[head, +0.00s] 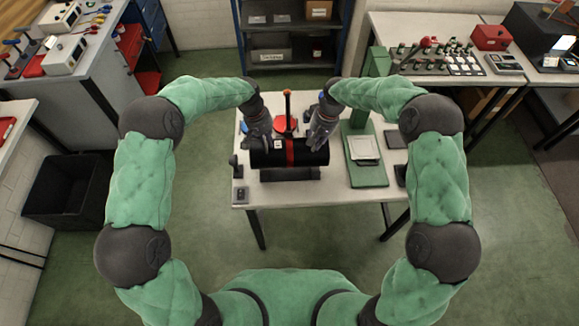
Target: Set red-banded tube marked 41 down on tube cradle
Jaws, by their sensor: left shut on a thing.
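The black tube with a red band (289,152) lies level, left to right, at the middle of the table. A small white label shows near the band; its number is too small to read. My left gripper (263,142) is shut on the tube left of the band. My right gripper (318,142) is at the tube right of the band; its fingers are too small and dark to tell whether they are shut. The dark tube cradle (290,174) shows directly below the tube. I cannot tell whether the tube touches it.
The white table (340,195) also holds a green press-like stand (368,173) at right, with a pale tray on it. Small dark blocks (240,194) stand at left. A red item with an upright handle (287,122) is behind the tube.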

